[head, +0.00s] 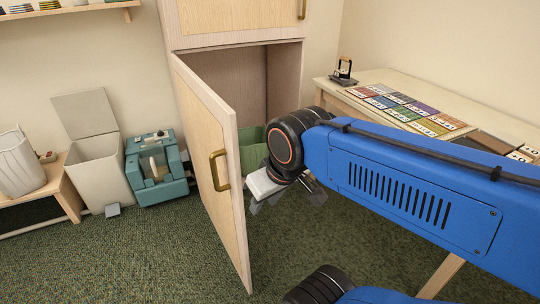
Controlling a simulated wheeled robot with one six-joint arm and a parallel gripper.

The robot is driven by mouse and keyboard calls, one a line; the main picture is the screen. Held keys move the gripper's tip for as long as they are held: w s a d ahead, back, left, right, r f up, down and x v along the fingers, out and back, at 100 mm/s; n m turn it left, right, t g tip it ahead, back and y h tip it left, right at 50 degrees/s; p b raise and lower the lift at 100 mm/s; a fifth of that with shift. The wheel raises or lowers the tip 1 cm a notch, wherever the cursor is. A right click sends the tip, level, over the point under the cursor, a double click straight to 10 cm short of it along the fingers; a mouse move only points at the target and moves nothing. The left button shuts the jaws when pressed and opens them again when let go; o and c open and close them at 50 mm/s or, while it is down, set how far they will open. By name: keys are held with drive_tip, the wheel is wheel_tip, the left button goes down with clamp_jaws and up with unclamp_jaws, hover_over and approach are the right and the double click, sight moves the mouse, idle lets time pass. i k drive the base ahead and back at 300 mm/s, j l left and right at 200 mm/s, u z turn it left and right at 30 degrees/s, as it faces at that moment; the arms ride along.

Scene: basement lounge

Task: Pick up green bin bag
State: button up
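A green item (251,154), which looks like the green bin bag, stands low inside the open cabinet (285,85). Only its left part shows between the door and my arm's wrist; the rest is hidden. My gripper (288,203) is in front of the cabinet opening, right of the door's handle, pointing down and away. Its grey finger parts are spread apart with nothing seen between them, so it looks open. The fingertips are partly hidden and I cannot tell how near they are to the green item.
The cabinet door (212,150) stands swung out, close on the left of my gripper. A desk (485,110) with coloured cards is at right. A lidded pedal bin (98,172), a teal machine (157,175) and a bench (58,185) stand at left. Carpet at front left is clear.

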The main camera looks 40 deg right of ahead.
sight(251, 149)
drive_tip(key=i+l+z, duration=0.35)
drive_tip(key=l, duration=0.15)
drive_tip(key=i+l+z, duration=0.3)
drive_tip(key=l, duration=0.15)
drive_tip(key=i+l+z, duration=0.35)
drive_tip(key=i+j+u, duration=0.1)
drive_tip(key=i+u, duration=0.5)
